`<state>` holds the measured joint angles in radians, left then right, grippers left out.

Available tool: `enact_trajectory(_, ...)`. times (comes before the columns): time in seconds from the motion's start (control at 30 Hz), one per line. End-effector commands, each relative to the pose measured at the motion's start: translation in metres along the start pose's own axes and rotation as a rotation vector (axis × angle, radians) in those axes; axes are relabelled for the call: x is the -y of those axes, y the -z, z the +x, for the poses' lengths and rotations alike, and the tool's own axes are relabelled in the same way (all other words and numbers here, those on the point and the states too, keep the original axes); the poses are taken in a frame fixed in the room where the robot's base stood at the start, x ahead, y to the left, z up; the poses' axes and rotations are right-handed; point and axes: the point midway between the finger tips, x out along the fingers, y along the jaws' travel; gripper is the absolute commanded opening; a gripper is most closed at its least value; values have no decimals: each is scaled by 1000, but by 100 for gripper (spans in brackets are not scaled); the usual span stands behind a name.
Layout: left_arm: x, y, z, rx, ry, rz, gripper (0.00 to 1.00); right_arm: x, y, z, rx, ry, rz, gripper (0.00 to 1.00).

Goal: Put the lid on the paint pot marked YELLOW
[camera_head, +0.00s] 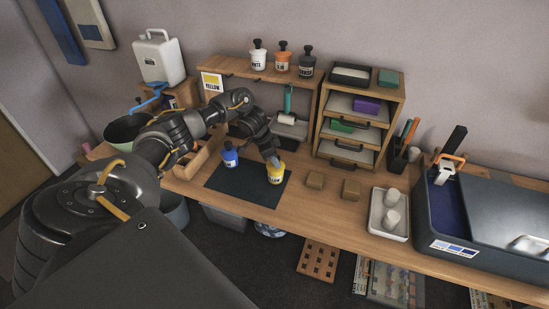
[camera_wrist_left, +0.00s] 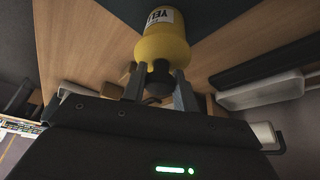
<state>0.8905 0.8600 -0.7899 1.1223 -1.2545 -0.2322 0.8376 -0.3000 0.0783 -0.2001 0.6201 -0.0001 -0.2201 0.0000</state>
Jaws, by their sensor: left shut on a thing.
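The yellow paint pot (camera_head: 276,174) stands upright at the right side of a dark mat (camera_head: 245,187) on the bench. In the left wrist view, the yellow pot (camera_wrist_left: 164,42) shows part of its label, "YEL", and its narrowed top. My left gripper (camera_head: 272,157) is directly above the pot, pointing down. In the left wrist view, its fingers (camera_wrist_left: 159,90) are shut on the black lid (camera_wrist_left: 160,77), which is at the pot's mouth. I cannot tell whether the lid is fully seated. My right gripper is not in view.
A drawer unit (camera_head: 392,115) stands behind.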

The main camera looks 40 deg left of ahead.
Motion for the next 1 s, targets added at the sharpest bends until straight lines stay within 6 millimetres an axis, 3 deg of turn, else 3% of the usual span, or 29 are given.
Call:
enact_trajectory(0.07, 0, -1, 2, 0, 0, 0, 8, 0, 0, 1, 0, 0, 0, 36)
enact_trajectory(0.1, 0, -1, 2, 0, 0, 0, 32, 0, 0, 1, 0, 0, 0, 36)
enact_trajectory(0.3, 0, -1, 2, 0, 0, 0, 54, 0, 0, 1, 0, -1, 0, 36)
enact_trajectory(0.67, 1, 0, -7, -2, 2, 0, 54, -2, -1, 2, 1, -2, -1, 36)
enact_trajectory(1.0, 1, -1, -70, -3, 3, 2, 54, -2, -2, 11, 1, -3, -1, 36)
